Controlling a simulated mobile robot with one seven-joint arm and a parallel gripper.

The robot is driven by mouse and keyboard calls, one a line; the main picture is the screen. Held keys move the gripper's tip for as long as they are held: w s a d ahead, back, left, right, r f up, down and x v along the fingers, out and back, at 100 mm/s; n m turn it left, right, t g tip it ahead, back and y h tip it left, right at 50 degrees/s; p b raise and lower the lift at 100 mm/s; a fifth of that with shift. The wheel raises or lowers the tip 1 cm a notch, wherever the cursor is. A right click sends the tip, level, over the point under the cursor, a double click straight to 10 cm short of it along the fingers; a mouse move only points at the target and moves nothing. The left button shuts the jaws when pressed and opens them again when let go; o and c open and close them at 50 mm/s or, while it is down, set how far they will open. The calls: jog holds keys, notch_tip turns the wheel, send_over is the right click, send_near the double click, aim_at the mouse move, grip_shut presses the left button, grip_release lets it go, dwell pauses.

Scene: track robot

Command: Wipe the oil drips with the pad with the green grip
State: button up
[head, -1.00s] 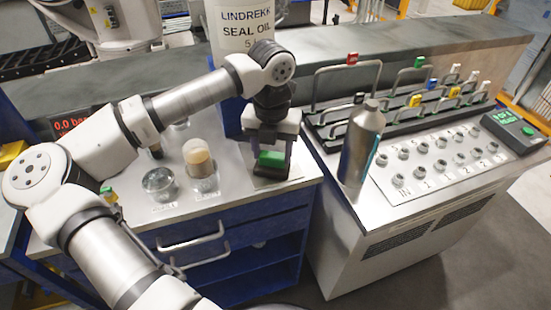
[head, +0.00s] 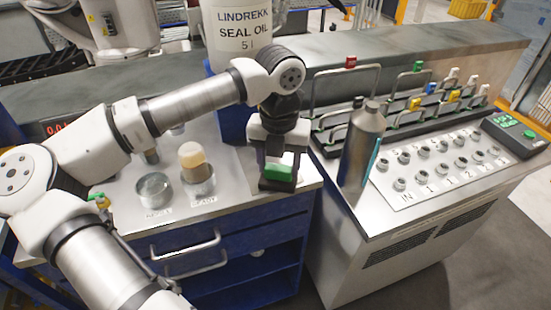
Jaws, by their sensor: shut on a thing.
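The pad with the green grip (head: 279,174) is at the right front corner of the blue cabinet's steel top. My gripper (head: 279,165) points down and is shut on the green grip. The dark pad base shows just under the grip, low over or on the steel top; I cannot tell whether it touches. I cannot make out any oil drips; the surface under and behind the pad is partly hidden by my gripper.
A grey metal bottle (head: 361,148) stands close right, on the panel bench (head: 385,215). A SEAL OIL container (head: 243,40) stands behind my gripper.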

jog(key=shift+b, duration=0.3)
jog(key=shift+w, duration=0.15)
jog(key=shift+w+a+b, duration=0.25)
jog(key=shift+w+a, duration=0.1)
jog(key=shift+w, duration=0.55)
jog(key=shift+w+a+b, duration=0.2)
jog(key=shift+w+a, duration=0.1)
jog(key=shift+w, duration=0.6)
notch_tip(320, 180, up, 6)
jog(key=p, duration=0.3)
jog(key=shift+r+p, duration=0.85)
jog(key=shift+r, duration=0.65)
